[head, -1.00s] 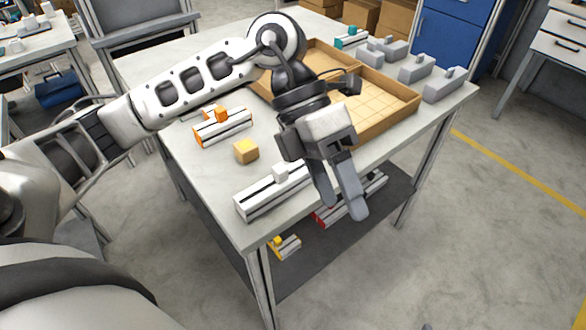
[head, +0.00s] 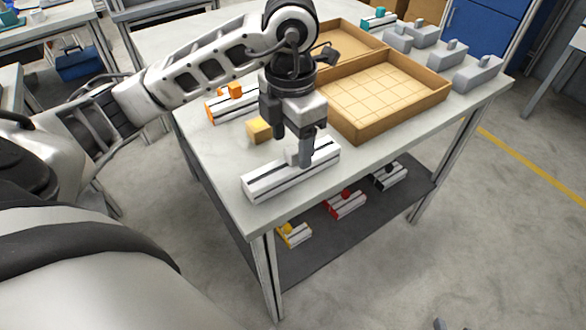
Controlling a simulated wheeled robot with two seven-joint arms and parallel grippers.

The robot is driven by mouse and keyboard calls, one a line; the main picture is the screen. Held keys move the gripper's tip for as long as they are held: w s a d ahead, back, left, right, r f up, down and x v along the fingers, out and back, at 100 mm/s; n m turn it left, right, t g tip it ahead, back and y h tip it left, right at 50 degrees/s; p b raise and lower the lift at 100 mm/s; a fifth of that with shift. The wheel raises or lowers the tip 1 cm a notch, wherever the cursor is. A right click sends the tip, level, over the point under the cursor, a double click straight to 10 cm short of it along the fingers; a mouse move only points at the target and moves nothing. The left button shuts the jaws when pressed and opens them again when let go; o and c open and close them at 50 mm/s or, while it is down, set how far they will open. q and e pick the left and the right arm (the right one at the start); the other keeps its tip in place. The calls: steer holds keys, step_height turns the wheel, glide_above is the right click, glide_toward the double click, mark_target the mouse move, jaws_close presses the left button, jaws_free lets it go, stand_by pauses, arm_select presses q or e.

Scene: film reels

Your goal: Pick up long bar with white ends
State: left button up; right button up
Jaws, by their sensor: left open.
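The long bar with white ends (head: 268,183) lies on the tabletop near its front edge, with a dark stripe along its length and a pale knob (head: 293,155) on top. My left gripper (head: 305,160) points down over the bar, right by the knob. Its near finger hides part of the bar and knob. The left gripper is open; whether it touches the knob I cannot tell. My right gripper is not in view.
A small wooden block (head: 259,131) and an orange-ended bar (head: 228,105) lie behind the bar. A divided wooden tray (head: 398,120) stands to the right. Several grey knobbed blocks (head: 478,75) line the far right. The lower shelf (head: 330,242) holds yellow, red and black bars.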

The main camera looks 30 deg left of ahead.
mark_target(293, 163)
arm_select(q)
steer(key=f, duration=0.5)
steer(key=shift+s+d+f, duration=0.15)
steer(key=shift+d, duration=0.1)
steer(key=c, duration=1.2)
